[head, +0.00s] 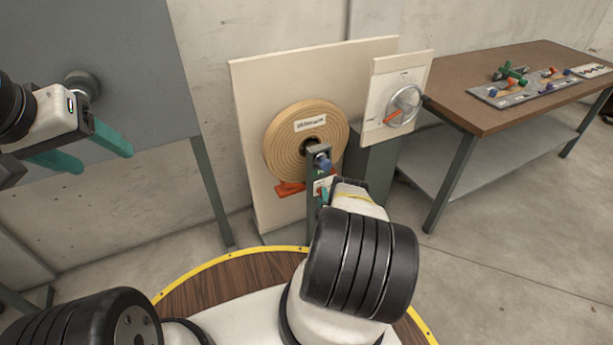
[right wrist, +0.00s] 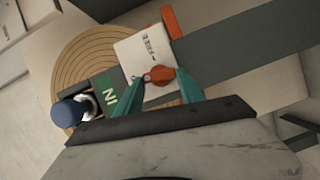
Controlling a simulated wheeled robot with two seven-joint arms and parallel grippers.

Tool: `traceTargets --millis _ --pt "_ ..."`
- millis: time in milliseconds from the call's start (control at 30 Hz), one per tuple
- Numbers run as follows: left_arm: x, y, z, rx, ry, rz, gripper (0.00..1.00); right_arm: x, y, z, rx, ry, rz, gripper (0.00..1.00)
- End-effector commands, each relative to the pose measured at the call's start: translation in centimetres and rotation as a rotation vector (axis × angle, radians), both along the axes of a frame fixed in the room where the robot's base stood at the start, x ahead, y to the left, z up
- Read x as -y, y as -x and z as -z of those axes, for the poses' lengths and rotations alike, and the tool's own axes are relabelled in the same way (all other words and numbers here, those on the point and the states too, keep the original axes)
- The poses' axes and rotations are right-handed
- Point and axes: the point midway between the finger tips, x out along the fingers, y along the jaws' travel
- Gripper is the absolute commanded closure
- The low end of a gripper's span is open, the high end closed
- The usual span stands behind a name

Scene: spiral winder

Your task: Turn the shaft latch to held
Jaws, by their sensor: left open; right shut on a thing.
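The tan spiral coil (head: 283,150) is mounted on a pale upright panel (head: 250,90), with a grey post (head: 313,222) in front of it. On the post, an orange-red latch handle (right wrist: 160,74) sits over a white label plate (right wrist: 138,50); I take it for the shaft latch. Its lettering is too small to read. My right gripper (right wrist: 164,82) is shut on this handle, its teal fingers on either side; in the head view my own arm mostly hides it. My left gripper (head: 84,160) is open and empty at the far left, away from the winder.
A blue knob (right wrist: 65,113) and a green "IN" marking (right wrist: 107,99) are beside the latch. A smaller panel (head: 378,80) with a clear round dial (head: 404,103) stands right of the coil. A brown table (head: 465,85) holds a board with small coloured pieces (head: 514,76).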

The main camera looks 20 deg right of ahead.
Motion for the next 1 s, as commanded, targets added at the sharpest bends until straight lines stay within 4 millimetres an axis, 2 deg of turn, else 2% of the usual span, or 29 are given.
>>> traceTargets --millis 633,667,767,1000 --pt "0.00 0.00 0.00 0.000 0.000 0.000 0.36 0.07 -0.05 0.00 0.006 0.053 0.001 0.95" --pt "0.00 0.00 0.00 0.000 0.000 0.000 0.36 0.07 -0.05 0.00 0.006 0.053 0.001 0.53" --pt "0.00 0.00 0.00 0.000 0.000 0.000 0.36 0.05 -0.04 0.02 0.005 0.052 0.001 0.33" --pt "0.00 0.00 0.00 0.000 0.000 0.000 0.36 0.02 -0.01 0.07 0.004 0.052 0.000 0.33"
